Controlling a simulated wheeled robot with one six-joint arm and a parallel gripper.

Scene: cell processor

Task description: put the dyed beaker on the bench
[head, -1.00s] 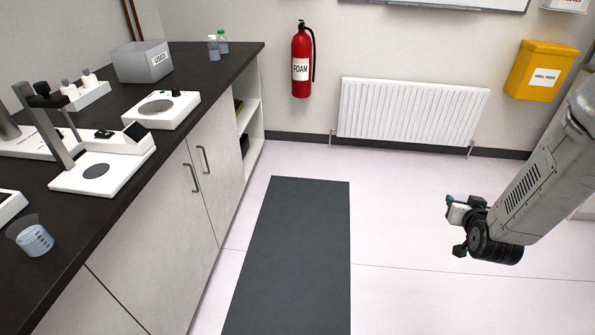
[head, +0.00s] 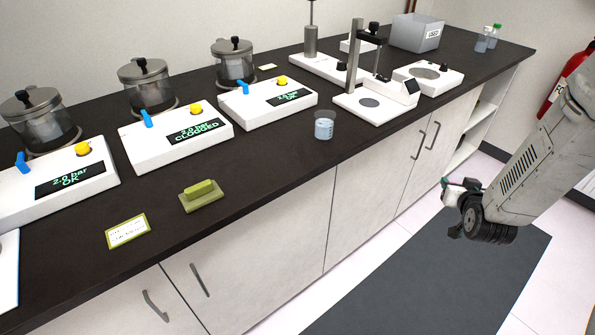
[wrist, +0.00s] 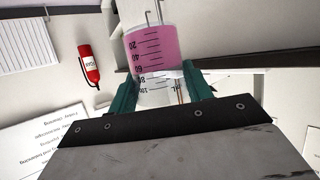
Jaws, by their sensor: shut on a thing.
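The dyed beaker (wrist: 152,47), clear with graduation marks and pink liquid, is between the teal fingers of my gripper (wrist: 161,88) in the wrist view. The fingers are shut on it. In the head view my gripper (head: 456,196) is at the right, in front of the cabinet doors; the beaker is too small there to make out clearly. The bench (head: 270,190) has a long dark top over pale cabinets. The held beaker is apart from it.
Another beaker (head: 323,128) with pale blue liquid stands near the bench's front edge. Several white instruments, such as the clogged unit (head: 178,145), line the back. A green block (head: 201,195) and a label card (head: 127,231) lie at the front. Bare top lies between block and beaker.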

